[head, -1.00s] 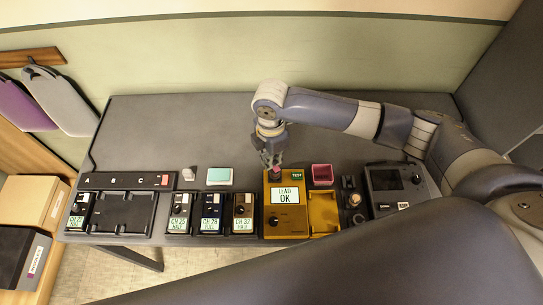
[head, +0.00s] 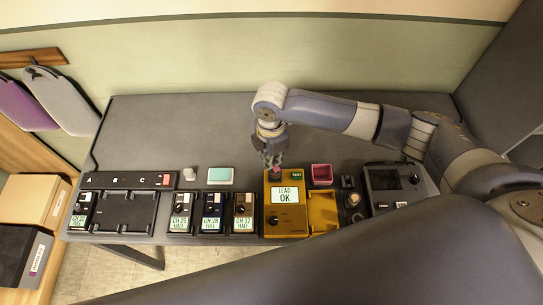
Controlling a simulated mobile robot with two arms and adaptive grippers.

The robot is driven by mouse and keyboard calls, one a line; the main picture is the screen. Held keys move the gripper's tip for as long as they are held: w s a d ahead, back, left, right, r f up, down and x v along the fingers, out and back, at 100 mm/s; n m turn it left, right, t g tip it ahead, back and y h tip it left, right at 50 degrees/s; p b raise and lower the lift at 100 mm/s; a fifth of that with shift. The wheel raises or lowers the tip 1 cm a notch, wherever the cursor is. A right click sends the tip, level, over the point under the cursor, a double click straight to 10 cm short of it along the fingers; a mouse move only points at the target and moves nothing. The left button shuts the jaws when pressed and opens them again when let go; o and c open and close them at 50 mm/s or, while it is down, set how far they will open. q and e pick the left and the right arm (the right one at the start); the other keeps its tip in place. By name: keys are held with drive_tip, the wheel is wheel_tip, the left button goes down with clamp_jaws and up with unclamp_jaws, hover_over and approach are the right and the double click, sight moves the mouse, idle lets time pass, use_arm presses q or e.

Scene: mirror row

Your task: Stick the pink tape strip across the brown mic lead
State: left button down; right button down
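My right gripper (head: 271,160) points down at the back edge of the yellow tester (head: 285,222), whose screen reads "LEAD OK". A small pink-red piece (head: 277,171) shows at or just below its fingertips. I cannot tell whether this is the tape strip, or whether the fingers grip it. A pink square tray or block (head: 322,174) stands right of the tester's back. I cannot make out the brown mic lead. My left gripper is not in view.
Three labelled packs, CH 25 (head: 180,212), CH 28 (head: 213,212) and CH 32 (head: 243,212), stand left of the tester. A black rack (head: 128,181) lies farther left, a dark device (head: 396,187) at right. The back of the table (head: 180,125) is clear.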

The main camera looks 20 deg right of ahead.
drive_tip(key=shift+f, duration=0.65)
idle(1.2)
drive_tip(key=c, duration=1.7)
unclamp_jaws()
wheel_tip(320, 180, up, 12)
drive_tip(key=shift+r, duration=0.1)
drive_tip(key=shift+c, duration=0.4)
